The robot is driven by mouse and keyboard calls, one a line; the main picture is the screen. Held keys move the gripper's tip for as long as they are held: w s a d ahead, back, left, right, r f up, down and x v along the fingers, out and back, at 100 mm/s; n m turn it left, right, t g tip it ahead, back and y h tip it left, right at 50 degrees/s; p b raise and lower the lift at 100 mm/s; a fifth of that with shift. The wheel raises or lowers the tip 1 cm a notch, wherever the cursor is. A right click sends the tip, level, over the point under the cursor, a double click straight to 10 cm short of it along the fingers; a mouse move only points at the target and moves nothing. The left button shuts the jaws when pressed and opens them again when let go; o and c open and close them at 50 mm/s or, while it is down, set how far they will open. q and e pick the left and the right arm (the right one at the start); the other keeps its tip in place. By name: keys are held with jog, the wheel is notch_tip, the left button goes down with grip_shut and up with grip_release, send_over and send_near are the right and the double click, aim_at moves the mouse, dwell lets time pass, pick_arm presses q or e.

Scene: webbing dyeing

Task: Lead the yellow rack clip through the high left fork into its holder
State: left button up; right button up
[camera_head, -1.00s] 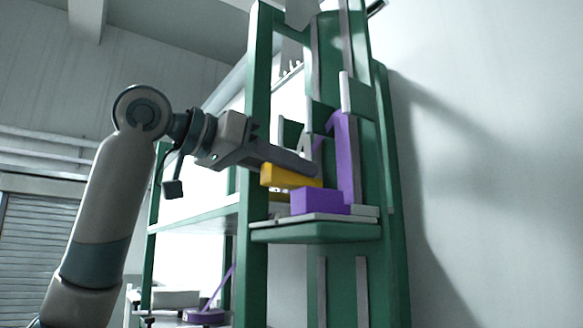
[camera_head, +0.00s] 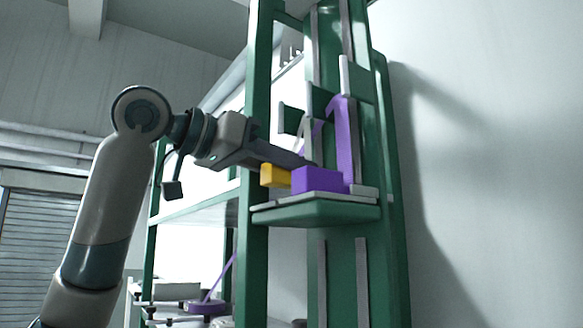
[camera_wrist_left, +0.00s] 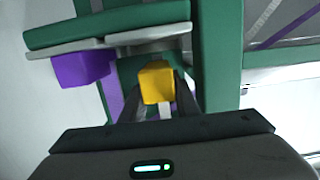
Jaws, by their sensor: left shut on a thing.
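My left gripper (camera_head: 300,162) is shut on the yellow rack clip (camera_head: 274,176), above the green shelf (camera_head: 315,212) of the rack. In the left wrist view the clip (camera_wrist_left: 156,82) sits between both fingers (camera_wrist_left: 158,105), with a pale strip running from it. In the head view a purple block (camera_head: 320,180) on the shelf stands beside the clip and hides part of it. Grey-tipped prongs (camera_head: 345,80) stick out higher on the rack, with another prong (camera_head: 281,118) to their left. I cannot tell which holder is the clip's. My right gripper is not in view.
A purple strap (camera_head: 344,140) hangs from the upper prongs close to my left fingers. The green post (camera_head: 257,120) stands near my left wrist. A lower shelf at the left carries a purple piece (camera_head: 207,307). Free wall lies to the right.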

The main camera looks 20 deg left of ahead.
pick_arm(q)
jog(key=shift+f, duration=0.45)
jog(key=shift+f+b, duration=0.35)
jog(key=shift+b, duration=0.2)
jog(key=shift+f+b, duration=0.4)
jog(key=shift+f, duration=0.2)
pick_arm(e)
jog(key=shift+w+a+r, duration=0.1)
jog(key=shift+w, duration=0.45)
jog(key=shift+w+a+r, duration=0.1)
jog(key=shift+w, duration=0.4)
pick_arm(q)
jog(key=o, duration=1.2)
jog(key=shift+c, duration=0.2)
jog(key=shift+d, duration=0.1)
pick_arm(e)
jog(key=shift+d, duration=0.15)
pick_arm(q)
jog(key=shift+s, duration=0.1)
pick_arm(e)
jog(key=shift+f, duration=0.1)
